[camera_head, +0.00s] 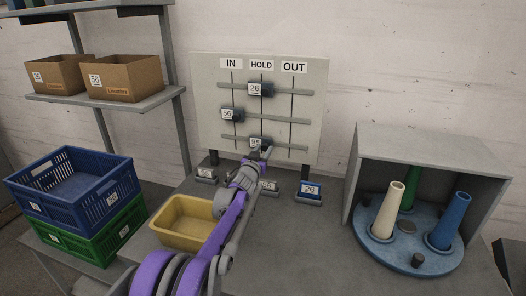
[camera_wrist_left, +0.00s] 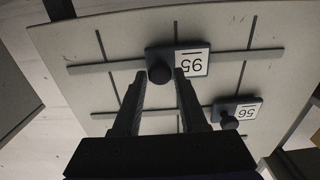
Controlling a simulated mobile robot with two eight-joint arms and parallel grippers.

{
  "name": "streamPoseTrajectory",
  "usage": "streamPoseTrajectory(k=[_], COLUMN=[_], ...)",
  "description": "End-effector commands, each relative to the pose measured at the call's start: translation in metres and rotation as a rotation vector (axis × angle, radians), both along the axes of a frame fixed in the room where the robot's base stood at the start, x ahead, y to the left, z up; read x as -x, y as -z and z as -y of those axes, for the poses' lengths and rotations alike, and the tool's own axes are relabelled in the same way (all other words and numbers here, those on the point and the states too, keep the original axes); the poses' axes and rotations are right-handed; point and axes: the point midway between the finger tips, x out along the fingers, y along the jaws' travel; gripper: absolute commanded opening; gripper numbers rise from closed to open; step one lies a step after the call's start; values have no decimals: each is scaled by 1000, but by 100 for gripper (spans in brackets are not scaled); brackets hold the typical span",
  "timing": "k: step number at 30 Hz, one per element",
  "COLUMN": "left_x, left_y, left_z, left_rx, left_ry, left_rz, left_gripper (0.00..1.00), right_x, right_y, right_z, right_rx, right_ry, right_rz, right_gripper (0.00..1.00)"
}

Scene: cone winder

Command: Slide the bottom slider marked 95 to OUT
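The slider board (camera_head: 209,79) stands upright with columns marked IN, HOLD and OUT. The bottom slider marked 95 (camera_head: 254,141) sits on the lowest rail at the HOLD column, partly hidden by my left gripper (camera_head: 263,153). The left wrist view, which is upside down, shows the 95 slider (camera_wrist_left: 194,63) and its dark round knob (camera_wrist_left: 160,72). The knob appears between the two open fingertips of my left gripper (camera_wrist_left: 159,78), with narrow gaps on both sides. I cannot tell how deep the fingers reach. My right gripper is not in view.
The middle slider marked 56 (camera_head: 228,114) is at IN and the top slider marked 26 (camera_head: 255,89) at HOLD. A yellow bin (camera_head: 160,228) and small labelled holders, including a blue-marked one (camera_head: 310,189), stand below the board. A grey cubby (camera_head: 440,149) with cones is at right.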

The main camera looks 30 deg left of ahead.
Motion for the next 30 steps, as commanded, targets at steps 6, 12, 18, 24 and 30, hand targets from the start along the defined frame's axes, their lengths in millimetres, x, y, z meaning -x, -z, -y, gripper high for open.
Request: streamPoseTrajectory(k=[6,12,18,24,30], left_x=[0,0,0,0,0], left_y=[0,0,0,0,0], left_z=[0,0,0,0,0], left_rx=[0,0,0,0,0], left_ry=[0,0,0,0,0], left_rz=[0,0,0,0,0], left_gripper=[0,0,0,0,0], right_x=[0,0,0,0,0], right_y=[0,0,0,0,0], right_z=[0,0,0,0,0], right_rx=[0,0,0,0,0], right_ry=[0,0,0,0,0], right_rz=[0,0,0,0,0], right_gripper=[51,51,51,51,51])
